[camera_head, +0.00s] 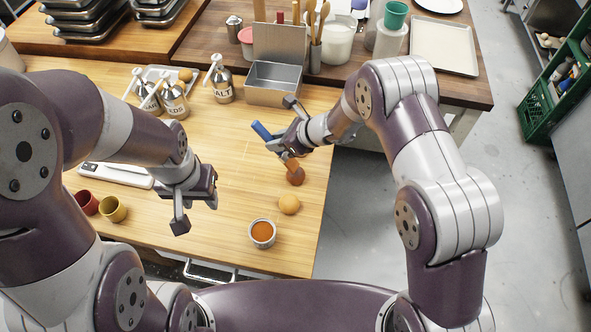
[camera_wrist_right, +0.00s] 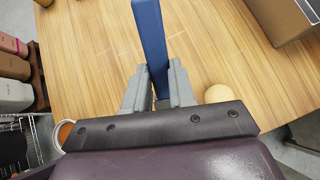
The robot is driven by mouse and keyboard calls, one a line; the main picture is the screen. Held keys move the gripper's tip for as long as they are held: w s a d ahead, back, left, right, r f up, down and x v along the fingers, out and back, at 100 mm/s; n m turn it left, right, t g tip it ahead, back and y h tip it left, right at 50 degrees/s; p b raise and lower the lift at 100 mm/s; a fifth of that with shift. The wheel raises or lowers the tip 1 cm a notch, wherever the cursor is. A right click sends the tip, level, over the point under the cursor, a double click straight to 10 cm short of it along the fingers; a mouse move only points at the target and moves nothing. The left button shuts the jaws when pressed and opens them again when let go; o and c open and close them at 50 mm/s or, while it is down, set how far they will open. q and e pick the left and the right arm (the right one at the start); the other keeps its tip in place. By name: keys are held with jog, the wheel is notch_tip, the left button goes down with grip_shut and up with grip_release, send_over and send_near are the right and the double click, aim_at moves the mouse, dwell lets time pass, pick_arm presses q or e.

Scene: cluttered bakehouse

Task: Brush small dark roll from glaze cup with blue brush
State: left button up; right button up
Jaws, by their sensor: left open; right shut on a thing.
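My right gripper (camera_head: 297,137) is shut on the blue brush (camera_head: 262,130), whose blue handle also rises between the fingers in the right wrist view (camera_wrist_right: 150,40). The brush tilts, its brown head end (camera_head: 291,162) down at the small dark roll (camera_head: 296,177). They overlap in the head view; I cannot tell whether they touch. The glaze cup (camera_head: 262,232), a small metal cup of orange-brown glaze, stands near the table's front edge. A paler roll (camera_head: 289,204) sits between cup and dark roll. My left gripper (camera_head: 197,208) is open and empty, left of the cup.
A metal bin (camera_head: 272,82) stands behind the right gripper, with labelled bottles (camera_head: 222,82) to its left. Red (camera_head: 86,203) and yellow (camera_head: 113,210) cups and a white scale-like device (camera_head: 115,175) are at the left. The table's right edge is close to the rolls.

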jog(key=shift+f+b, duration=0.45)
jog(key=shift+b, duration=0.15)
dwell(1.2)
